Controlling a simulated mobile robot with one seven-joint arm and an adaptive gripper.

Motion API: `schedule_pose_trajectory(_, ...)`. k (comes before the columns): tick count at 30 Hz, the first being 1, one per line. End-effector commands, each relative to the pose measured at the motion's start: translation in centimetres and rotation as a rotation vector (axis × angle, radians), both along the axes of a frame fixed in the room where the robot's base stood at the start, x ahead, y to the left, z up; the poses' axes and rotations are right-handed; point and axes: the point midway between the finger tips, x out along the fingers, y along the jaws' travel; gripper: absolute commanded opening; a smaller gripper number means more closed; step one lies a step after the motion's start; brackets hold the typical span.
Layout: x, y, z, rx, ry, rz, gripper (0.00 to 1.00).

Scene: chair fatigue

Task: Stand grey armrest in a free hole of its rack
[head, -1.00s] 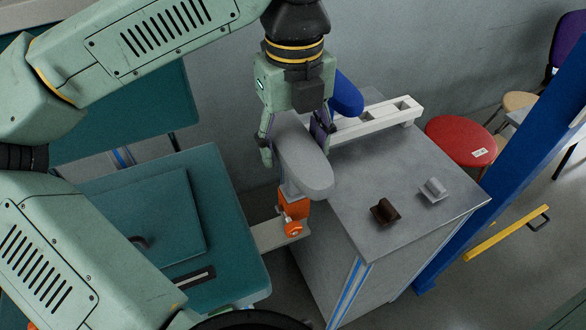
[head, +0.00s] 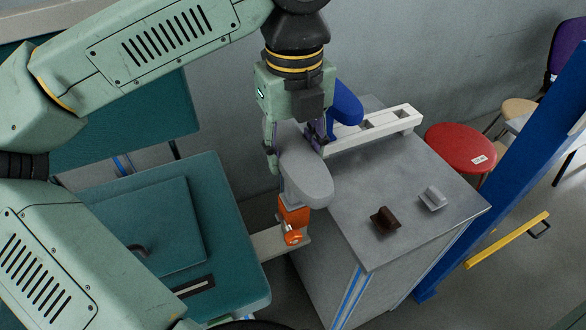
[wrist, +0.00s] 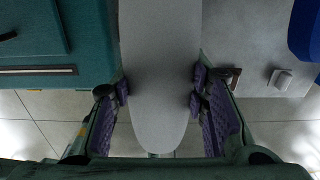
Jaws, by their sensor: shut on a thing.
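My gripper (head: 296,155) is shut on the grey armrest (head: 307,181), a long rounded pad with a grey stem below its near end. In the wrist view the armrest (wrist: 160,70) runs between the purple finger pads (wrist: 214,115). It hangs at the left edge of the metal cabinet, left of and nearer than the rack. The rack (head: 385,133) is a long white block with square holes at the cabinet's back. A blue armrest (head: 347,103) rises at its left part. Two holes to the right look empty; the rack's left end is partly hidden by my gripper.
An orange part (head: 292,224) on a grey bar shows just under the grey armrest; I cannot tell if they touch. A brown bracket (head: 384,220) and a grey bracket (head: 432,199) lie on the cabinet top (head: 360,185). A teal chair (head: 228,245) stands left, a red stool (head: 462,146) right.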

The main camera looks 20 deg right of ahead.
Motion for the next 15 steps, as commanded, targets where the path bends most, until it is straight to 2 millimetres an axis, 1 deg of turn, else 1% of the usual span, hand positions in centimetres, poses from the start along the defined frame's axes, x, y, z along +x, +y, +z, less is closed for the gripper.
schedule_pose_trajectory(15, 0.0, 0.0, 1.9, -0.001, 0.000, 0.000, 0.16)
